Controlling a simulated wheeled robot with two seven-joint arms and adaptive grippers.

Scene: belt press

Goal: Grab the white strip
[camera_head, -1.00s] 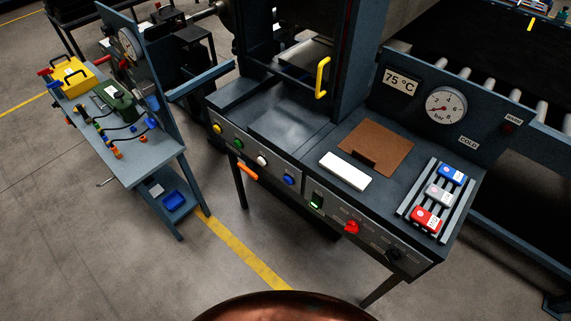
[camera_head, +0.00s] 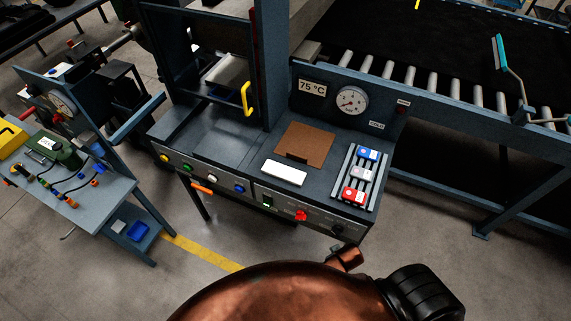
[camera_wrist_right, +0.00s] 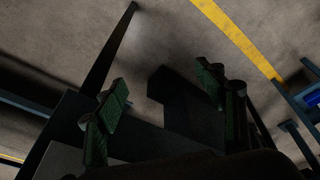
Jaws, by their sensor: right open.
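The white strip (camera_head: 284,172) lies flat on the dark top of the press bench, just in front of a brown square mat (camera_head: 306,144). No gripper is near it in the head view; only a copper-coloured part and a dark part of my own body show at the bottom. My right gripper (camera_wrist_right: 165,100) shows in the right wrist view, its green-padded fingers apart with nothing between them. Behind it are the grey floor and dark legs; the strip is not in that view. My left gripper is in neither view.
The bench front carries coloured buttons and a red knob (camera_head: 301,215). A rack with blue, white and red blocks (camera_head: 357,178) stands right of the strip. The press frame with a yellow handle (camera_head: 246,98) rises behind left. A roller conveyor (camera_head: 433,86) runs behind right.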

